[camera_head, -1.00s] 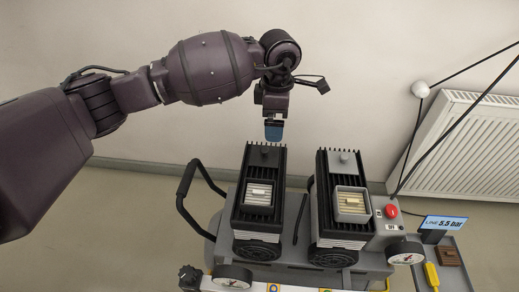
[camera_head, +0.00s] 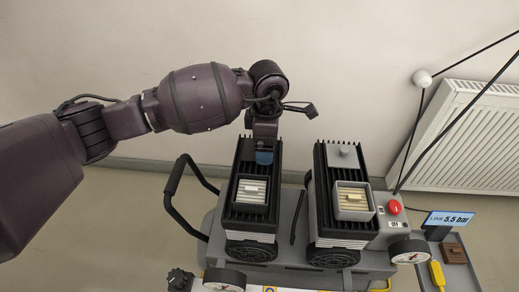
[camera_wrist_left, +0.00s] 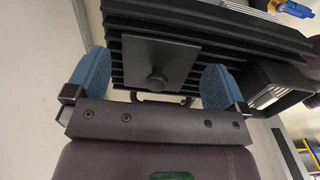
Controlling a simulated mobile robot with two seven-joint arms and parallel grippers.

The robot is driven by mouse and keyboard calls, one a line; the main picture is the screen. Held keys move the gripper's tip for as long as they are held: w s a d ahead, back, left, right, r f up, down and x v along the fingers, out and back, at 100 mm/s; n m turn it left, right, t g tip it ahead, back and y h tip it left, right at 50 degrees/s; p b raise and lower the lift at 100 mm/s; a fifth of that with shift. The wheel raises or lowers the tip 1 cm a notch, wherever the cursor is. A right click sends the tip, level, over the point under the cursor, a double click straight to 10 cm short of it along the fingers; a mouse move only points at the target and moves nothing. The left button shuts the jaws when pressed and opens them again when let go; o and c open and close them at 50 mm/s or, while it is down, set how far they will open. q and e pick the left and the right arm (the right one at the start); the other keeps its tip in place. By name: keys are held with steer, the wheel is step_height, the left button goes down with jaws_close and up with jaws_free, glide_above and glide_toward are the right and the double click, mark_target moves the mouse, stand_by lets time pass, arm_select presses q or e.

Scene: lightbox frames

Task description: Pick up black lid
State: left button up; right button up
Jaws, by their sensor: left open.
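The black lid (camera_wrist_left: 160,55) is a dark square plate with a round knob in its middle, on top of a black ribbed housing in the left wrist view. My left gripper (camera_wrist_left: 153,84) is open, with one blue fingertip to each side of the lid and its knob standing between them. I cannot tell whether the fingers touch anything. In the head view, my left gripper (camera_head: 264,157) is over the far end of the left black ribbed unit (camera_head: 243,217) and hides the lid there. My right gripper is not in view.
A second ribbed unit (camera_head: 325,205) with a grey knobbed plate (camera_head: 342,157) stands to the right. Each unit has an open box with a pale filter. A black handle (camera_head: 171,195) stands at the left, and a red button (camera_head: 394,207) and gauge (camera_head: 409,252) at the right.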

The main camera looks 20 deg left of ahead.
arm_select(q)
steer(key=shift+f, duration=0.75)
steer(key=shift+r, duration=0.15)
steer(key=c, duration=0.8)
